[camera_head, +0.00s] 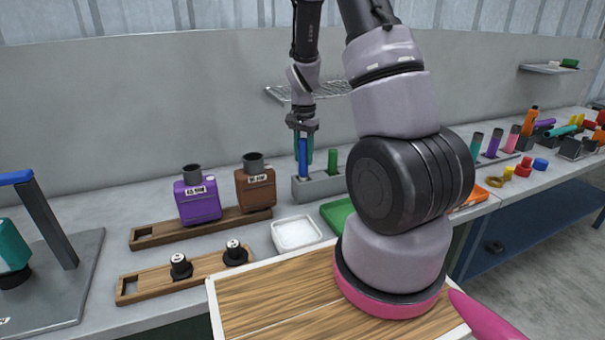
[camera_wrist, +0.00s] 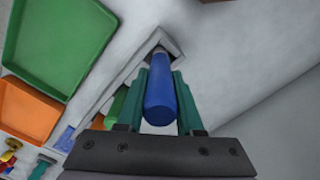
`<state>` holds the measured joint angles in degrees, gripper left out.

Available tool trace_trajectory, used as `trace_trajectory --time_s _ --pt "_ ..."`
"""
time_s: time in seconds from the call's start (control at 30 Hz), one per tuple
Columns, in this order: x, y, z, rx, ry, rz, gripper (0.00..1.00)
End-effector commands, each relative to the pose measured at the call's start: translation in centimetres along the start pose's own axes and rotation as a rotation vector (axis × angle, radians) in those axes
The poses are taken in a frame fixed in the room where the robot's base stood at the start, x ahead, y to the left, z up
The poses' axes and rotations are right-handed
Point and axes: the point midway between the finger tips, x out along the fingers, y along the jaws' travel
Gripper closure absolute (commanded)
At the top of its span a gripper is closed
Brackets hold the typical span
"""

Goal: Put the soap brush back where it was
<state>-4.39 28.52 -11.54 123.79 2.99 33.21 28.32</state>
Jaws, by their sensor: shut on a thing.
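My gripper (camera_head: 303,145) has teal fingers and is shut on a blue cylindrical handle, which I take for the soap brush (camera_head: 303,160). The blue handle (camera_wrist: 160,95) stands between both fingers in the wrist view. Its lower end is at the left part of the grey holder (camera_head: 318,187); I cannot tell how deep it sits. The handle looks near upright in the head view. A green handle (camera_head: 332,160) stands in the same holder, to the right of the blue one. The brush's lower end is hidden.
Purple (camera_head: 198,197) and brown (camera_head: 255,188) bottles stand in a wooden rack to the left. A white tray (camera_head: 297,234) lies in front of the holder. A green tray (camera_wrist: 60,40) and an orange tray (camera_wrist: 30,110) lie beside it. A wire shelf (camera_head: 335,88) hangs on the wall.

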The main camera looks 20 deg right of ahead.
Motion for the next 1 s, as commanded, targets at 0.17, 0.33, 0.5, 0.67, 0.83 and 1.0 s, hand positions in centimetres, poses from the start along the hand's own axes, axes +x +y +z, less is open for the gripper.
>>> trace_trajectory --time_s 0.17,0.33,0.5,0.67,0.83,1.0 --pt "1.4 0.0 0.0 0.0 0.0 0.001 1.0" --pt "3.7 0.0 0.0 0.0 -0.001 0.002 1.0" --pt "4.9 0.0 0.0 0.001 0.001 -0.001 1.0" --pt "4.8 0.0 0.0 0.0 0.001 -0.001 1.0" --pt "4.9 0.0 0.0 0.0 0.002 -0.001 0.34" --pt "4.9 0.0 0.0 0.0 0.002 -0.001 0.34"
